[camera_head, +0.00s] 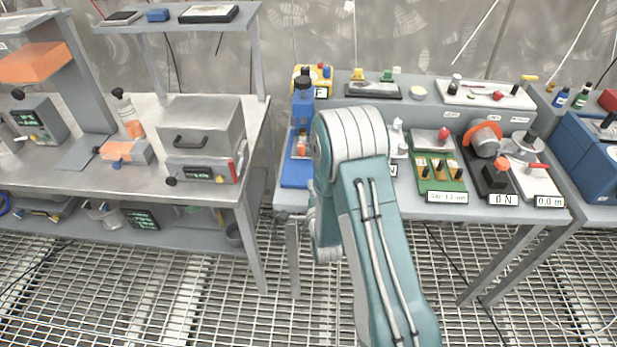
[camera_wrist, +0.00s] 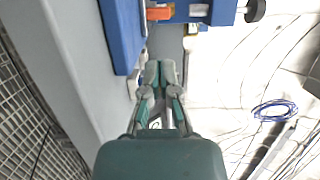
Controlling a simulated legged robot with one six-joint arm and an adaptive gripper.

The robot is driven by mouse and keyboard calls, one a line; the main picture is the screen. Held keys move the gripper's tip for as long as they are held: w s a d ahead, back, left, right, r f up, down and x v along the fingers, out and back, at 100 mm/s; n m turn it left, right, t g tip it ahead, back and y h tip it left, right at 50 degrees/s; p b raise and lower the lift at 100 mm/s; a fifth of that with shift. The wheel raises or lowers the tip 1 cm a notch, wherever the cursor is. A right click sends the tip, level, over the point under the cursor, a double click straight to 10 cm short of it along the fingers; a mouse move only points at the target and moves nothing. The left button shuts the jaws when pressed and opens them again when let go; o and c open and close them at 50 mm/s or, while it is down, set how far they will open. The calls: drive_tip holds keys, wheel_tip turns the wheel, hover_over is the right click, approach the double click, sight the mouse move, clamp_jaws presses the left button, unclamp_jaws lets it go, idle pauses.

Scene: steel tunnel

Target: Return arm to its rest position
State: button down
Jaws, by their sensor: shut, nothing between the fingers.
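My teal and white arm (camera_head: 375,230) rises from the bottom of the head view and bends over in front of the middle bench. My gripper is hidden behind the arm in that view. In the wrist view my gripper (camera_wrist: 159,72) shows at the centre, its teal and grey fingers shut with nothing between them. A blue fixture (camera_wrist: 121,35) with an orange part (camera_wrist: 160,13) lies just ahead of the fingertips; I cannot tell the exact gap. The same blue fixture partly shows left of the arm in the head view (camera_head: 298,173).
The middle bench (camera_head: 300,208) holds a green board (camera_head: 437,182), an orange-fronted motor (camera_head: 483,138) and other small devices. The left bench (camera_head: 60,170) carries a grey box (camera_head: 202,128). A blue case (camera_head: 590,150) stands at right. Grating floor between the benches is open.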

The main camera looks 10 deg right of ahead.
drive_tip(key=shift+s, duration=0.3)
drive_tip(key=s+r+n+g+y, duration=0.1)
drive_tip(key=s+r+n+g, duration=0.3)
drive_tip(key=r, duration=0.5)
drive_tip(key=s+r+n+g, duration=0.1)
drive_tip(key=r+n+g, duration=0.1)
drive_tip(key=r+n, duration=0.5)
drive_tip(key=s+r+n+g, duration=0.3)
drive_tip(key=s+r, duration=0.1)
drive_tip(key=s, duration=0.9)
drive_tip(key=s+r+n+g, duration=0.3)
drive_tip(key=s+r+n, duration=0.1)
drive_tip(key=s, duration=0.9)
drive_tip(key=shift+a+r+n, duration=0.3)
drive_tip(key=shift+r, duration=0.3)
